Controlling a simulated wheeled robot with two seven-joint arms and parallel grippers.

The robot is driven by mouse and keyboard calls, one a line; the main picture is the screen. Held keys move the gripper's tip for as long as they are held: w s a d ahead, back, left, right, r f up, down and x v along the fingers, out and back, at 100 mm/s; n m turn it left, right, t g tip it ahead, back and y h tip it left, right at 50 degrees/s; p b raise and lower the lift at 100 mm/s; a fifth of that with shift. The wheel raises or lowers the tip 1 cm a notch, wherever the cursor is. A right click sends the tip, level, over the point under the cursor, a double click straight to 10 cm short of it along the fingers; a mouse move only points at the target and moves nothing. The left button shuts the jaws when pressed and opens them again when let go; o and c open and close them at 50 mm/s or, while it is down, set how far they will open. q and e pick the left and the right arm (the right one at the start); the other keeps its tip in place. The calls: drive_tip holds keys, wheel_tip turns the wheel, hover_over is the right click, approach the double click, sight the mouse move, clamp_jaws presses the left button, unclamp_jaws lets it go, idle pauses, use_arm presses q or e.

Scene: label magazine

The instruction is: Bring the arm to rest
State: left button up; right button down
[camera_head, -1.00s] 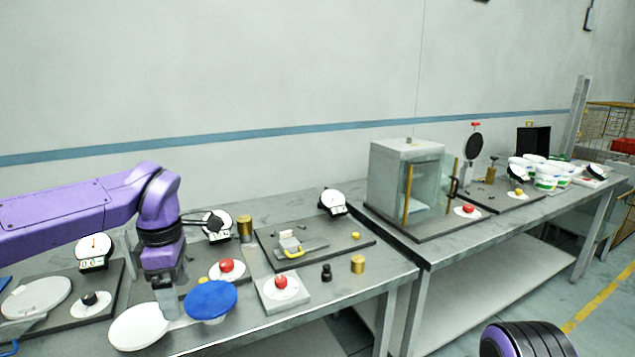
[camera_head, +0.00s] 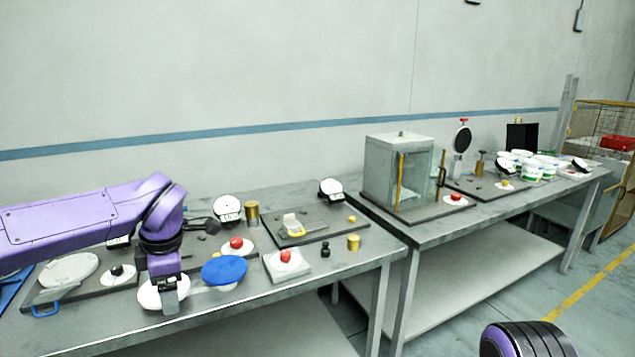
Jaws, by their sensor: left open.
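My left arm (camera_head: 75,225) is purple and reaches in from the left over the near table. Its gripper (camera_head: 170,298) points down and is open. It is in front of a white round disc (camera_head: 150,295), and I cannot tell whether it touches the disc. Nothing shows between the fingers. Part of my right arm, a black and purple rounded piece (camera_head: 528,340), shows at the bottom right, and its gripper is out of view.
A blue disc (camera_head: 224,270) and red buttons (camera_head: 236,243) lie right of the gripper. A glass-fronted box (camera_head: 398,170) and white tubs (camera_head: 530,168) stand on the far table.

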use_arm(q)
drive_tip(key=s+f+m+t+y, duration=0.2)
drive_tip(key=s+f+m+t, duration=0.15)
drive_tip(key=f, duration=0.95)
drive_tip(key=s+f+m+t+y, duration=0.25)
drive_tip(key=f+m, duration=0.25)
drive_tip(key=f, duration=0.7)
drive_tip(key=s+f+m+g+h, duration=0.1)
drive_tip(key=s+f+m, duration=0.1)
drive_tip(key=s+f, duration=0.3)
drive_tip(key=s+a+f+m+g+h, duration=0.1)
drive_tip(key=s+f, duration=0.4)
drive_tip(key=s, duration=0.8)
drive_tip(key=s+a+f+m+g+h, duration=0.1)
drive_tip(key=s+f+m, duration=0.4)
drive_tip(key=s, duration=0.5)
drive_tip(key=shift+f+g, duration=0.2)
drive_tip(key=shift+g, duration=0.6)
